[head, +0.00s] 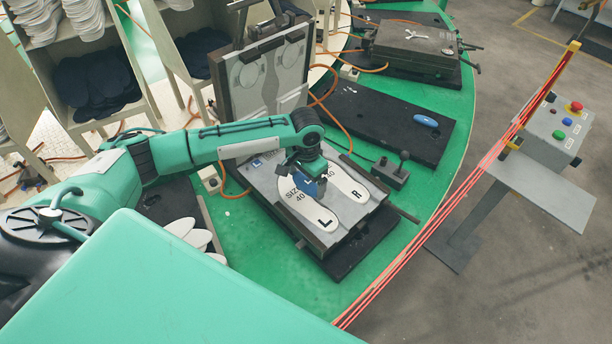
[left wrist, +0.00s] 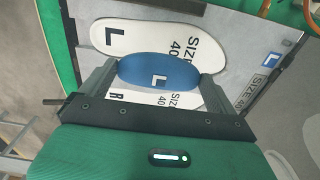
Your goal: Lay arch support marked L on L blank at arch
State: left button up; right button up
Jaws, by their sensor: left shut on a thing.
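In the head view the gripper (head: 308,186) is over the open mould, between the two white blanks, and largely covers the support. The L blank (head: 323,217) lies on the mould plate on the near left, and it also shows in the left wrist view (left wrist: 125,35). The R blank (head: 350,190) lies beside it. The height of the support above the blanks is hard to tell. My right gripper is out of view.
The mould's raised lid (head: 262,75) stands behind the plate. A lever box (head: 390,173) is right of it. Another blue piece (head: 426,121) lies on a black mat (head: 385,120). White pads (head: 190,235) lie at the left. A red-striped barrier (head: 455,195) runs along the right.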

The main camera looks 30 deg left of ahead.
aim_at(306, 183)
pick_arm(q)
jog(key=shift+f+b, duration=0.4)
jog(key=shift+f, duration=1.1)
jog(key=shift+f+b, duration=0.4)
jog(key=shift+f, duration=2.35)
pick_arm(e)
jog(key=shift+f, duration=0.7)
pick_arm(q)
jog(key=shift+f, duration=0.1)
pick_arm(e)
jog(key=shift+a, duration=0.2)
pick_arm(q)
jog(key=o, duration=0.6)
